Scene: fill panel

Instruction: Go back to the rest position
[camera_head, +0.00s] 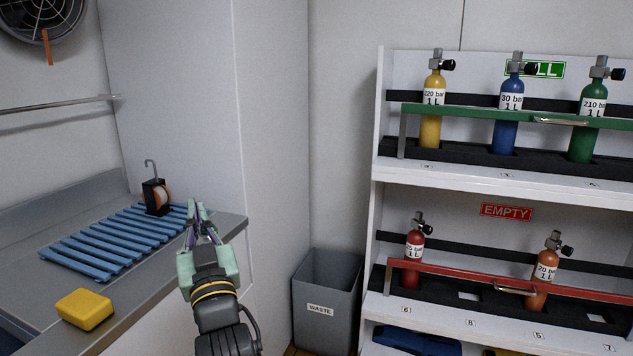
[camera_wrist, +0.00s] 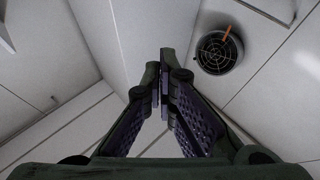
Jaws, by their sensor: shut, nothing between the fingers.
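My gripper (camera_head: 197,207) points upward in front of the right end of the grey counter in the head view. Its fingers come together at the tips, with nothing between them. In the wrist view the shut fingertips (camera_wrist: 160,80) show against bare wall and ceiling panels. No object touches the gripper.
A grey waste bin (camera_head: 327,293) stands right of my arm. A white rack (camera_head: 440,181) holds several cylinders on two shelves. A fan (camera_wrist: 219,50) is mounted above.

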